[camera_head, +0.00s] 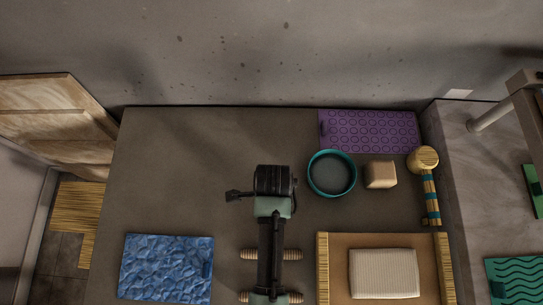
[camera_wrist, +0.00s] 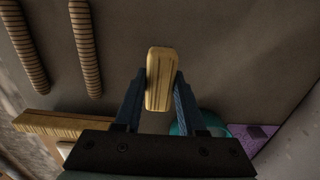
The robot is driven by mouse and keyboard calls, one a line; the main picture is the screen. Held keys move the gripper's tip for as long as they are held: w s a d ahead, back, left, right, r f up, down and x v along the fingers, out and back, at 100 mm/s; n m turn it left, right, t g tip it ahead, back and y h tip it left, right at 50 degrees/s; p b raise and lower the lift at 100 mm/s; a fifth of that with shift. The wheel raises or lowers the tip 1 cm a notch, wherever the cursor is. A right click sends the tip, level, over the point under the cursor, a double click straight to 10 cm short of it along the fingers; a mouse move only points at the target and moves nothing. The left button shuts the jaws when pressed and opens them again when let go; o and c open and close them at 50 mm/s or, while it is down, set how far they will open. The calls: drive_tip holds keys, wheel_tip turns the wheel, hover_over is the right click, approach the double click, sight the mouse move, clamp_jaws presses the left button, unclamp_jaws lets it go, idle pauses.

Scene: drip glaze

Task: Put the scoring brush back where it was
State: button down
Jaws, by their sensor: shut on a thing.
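My gripper (camera_wrist: 160,74) shows in the wrist view, with its two blue fingers shut on the sides of a pale yellow, wood-like block, which I take to be the scoring brush (camera_wrist: 161,88). The brush stands up between the fingertips, with bare dark table around it in that view. Its bristles cannot be made out. In the head view my arm reaches up over the middle of the table, left of the teal bowl, and my fingers and the brush are hidden or too small to tell.
The teal bowl (camera_head: 332,190), beige block (camera_head: 380,174) and yellow mallet (camera_head: 428,184) stand right of my arm. A purple mat (camera_head: 372,131) lies behind. Two ribbed rods (camera_head: 292,254) lie under my arm. A blue mat (camera_head: 165,268) and framed slab (camera_head: 384,273) are in front. The table's back left is clear.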

drive_tip(key=shift+f, duration=2.1)
drive_tip(key=shift+f, duration=0.1)
drive_tip(key=c, duration=0.5)
unclamp_jaws()
